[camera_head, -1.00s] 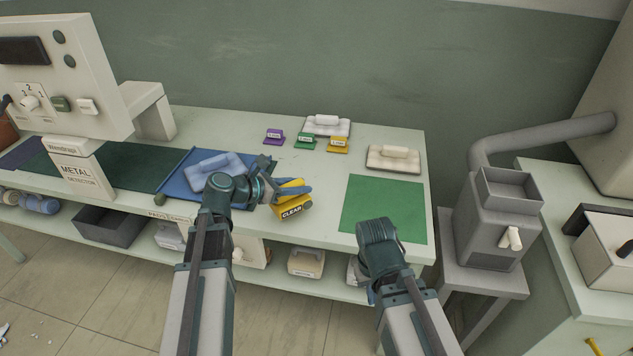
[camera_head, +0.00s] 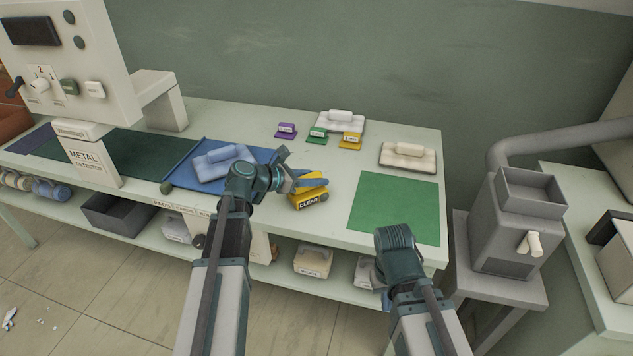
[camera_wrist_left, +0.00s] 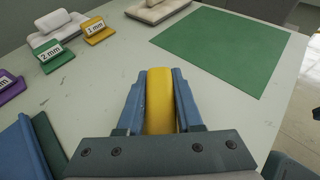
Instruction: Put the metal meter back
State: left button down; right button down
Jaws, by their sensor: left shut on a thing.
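A yellow meter with a dark label reading CLEAR (camera_head: 309,201) is at the front edge of the bench. My left gripper (camera_head: 310,181) is shut on its yellow body, which also shows between both fingers in the left wrist view (camera_wrist_left: 160,100). I cannot tell whether the meter touches the bench top. My right gripper (camera_head: 393,240) hangs by the bench's front edge, below the green mat; its fingers are hidden. A metal detector (camera_head: 88,156) stands at the left of the bench.
A blue tray (camera_head: 182,176) with a pale blue pad lies left of my left gripper. A green mat (camera_head: 398,207) is bare at the right. Purple (camera_head: 286,131), green (camera_head: 317,135) and yellow (camera_head: 350,141) tags stand behind, near white pads (camera_head: 407,156). A grey machine (camera_head: 508,240) stands right.

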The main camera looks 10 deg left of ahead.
pick_arm(q)
jog(key=c, duration=1)
grip_release()
jog(key=shift+f, duration=0.15)
jog(key=o, duration=0.4)
jog(key=shift+o, duration=0.2)
jog(key=shift+r, duration=0.25)
jog(key=shift+s+a+r, duration=0.2)
jog(key=shift+a, duration=0.05)
jog(key=p+v, duration=0.4)
jog(key=v, duration=0.7)
jog(key=shift+a+p, duration=0.15)
jog(key=shift+p, duration=0.15)
